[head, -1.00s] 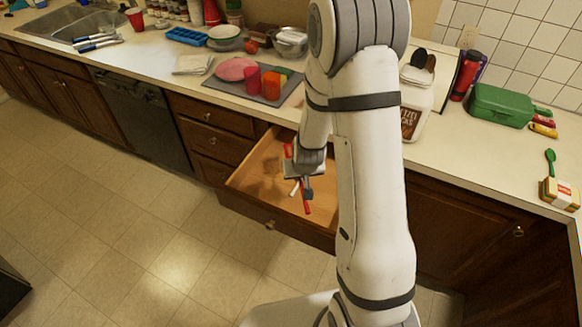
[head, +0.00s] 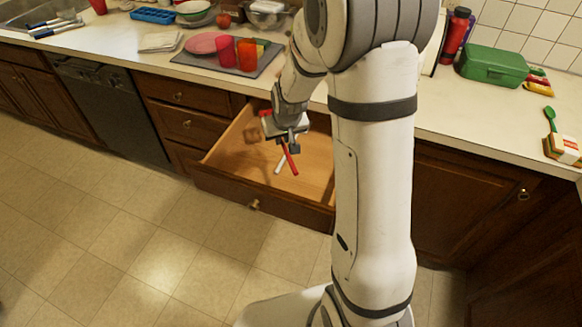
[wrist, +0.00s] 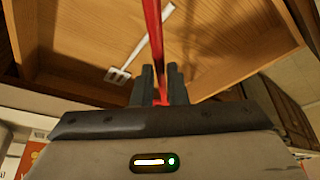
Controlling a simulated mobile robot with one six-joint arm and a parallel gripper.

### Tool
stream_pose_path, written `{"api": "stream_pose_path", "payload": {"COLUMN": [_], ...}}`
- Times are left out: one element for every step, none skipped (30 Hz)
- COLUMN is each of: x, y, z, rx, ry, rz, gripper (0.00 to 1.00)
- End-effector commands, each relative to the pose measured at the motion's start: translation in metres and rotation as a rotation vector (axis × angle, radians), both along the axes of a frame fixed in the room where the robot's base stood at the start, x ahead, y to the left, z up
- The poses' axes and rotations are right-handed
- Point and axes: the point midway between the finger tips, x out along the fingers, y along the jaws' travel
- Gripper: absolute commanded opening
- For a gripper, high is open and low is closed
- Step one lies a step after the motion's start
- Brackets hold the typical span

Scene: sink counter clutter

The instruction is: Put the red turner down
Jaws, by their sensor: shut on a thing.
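My gripper (head: 290,141) is over the open drawer and shut on the red turner. The red turner (head: 289,158) slants down from the jaws in the head view. In the wrist view its red handle (wrist: 153,30) runs up between the fingertips (wrist: 158,82). Its other end is mostly hidden by my gripper. The wooden drawer (head: 225,165) is pulled out below the counter. I cannot tell whether the turner touches the drawer floor.
A white slotted utensil (wrist: 145,45) lies in the drawer near the red turner. The counter above holds a grey mat (head: 190,60) with a pink plate (head: 202,43) and red cups, and a green box (head: 492,65). The drawer floor is otherwise largely bare.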

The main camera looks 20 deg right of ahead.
Motion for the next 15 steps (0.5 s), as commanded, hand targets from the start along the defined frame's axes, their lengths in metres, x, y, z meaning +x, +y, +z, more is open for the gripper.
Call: {"api": "stream_pose_path", "payload": {"x": [0.0039, 0.0053, 0.0065, 0.0074, 0.0083, 0.0086, 0.0089, 0.0092, 0.0092, 0.0089, 0.0090, 0.0087, 0.0086, 0.0084, 0.0079], "y": [-0.0003, -0.0002, 0.0000, 0.0001, 0.0002, 0.0005, 0.0007, 0.0010, 0.0013, 0.0015, 0.0018, 0.0021, 0.0023, 0.0025, 0.0028], "z": [-0.0149, -0.0154, -0.0156, -0.0158, -0.0153, -0.0149, -0.0144, -0.0133, -0.0124, -0.0117, -0.0104, -0.0088, -0.0080, -0.0073, -0.0065], "rx": [0.002, 0.002, 0.004, 0.005, 0.005, 0.007, 0.008, 0.009, 0.010, 0.012, 0.013, 0.014, 0.015, 0.015, 0.016], "ry": [-0.008, -0.007, -0.006, -0.006, -0.007, -0.006, -0.005, -0.006, -0.005, -0.004, -0.005, -0.004, -0.004, -0.004, -0.002], "rz": [0.008, 0.015, 0.022, 0.030, 0.036, 0.044, 0.050, 0.055, 0.063, 0.067, 0.072, 0.077, 0.081, 0.084, 0.086], "gripper": [0.00, 0.00, 0.00, 0.00, 0.00, 0.00, 0.00, 0.00, 0.00, 0.00, 0.00, 0.00, 0.00, 0.00, 0.00]}}
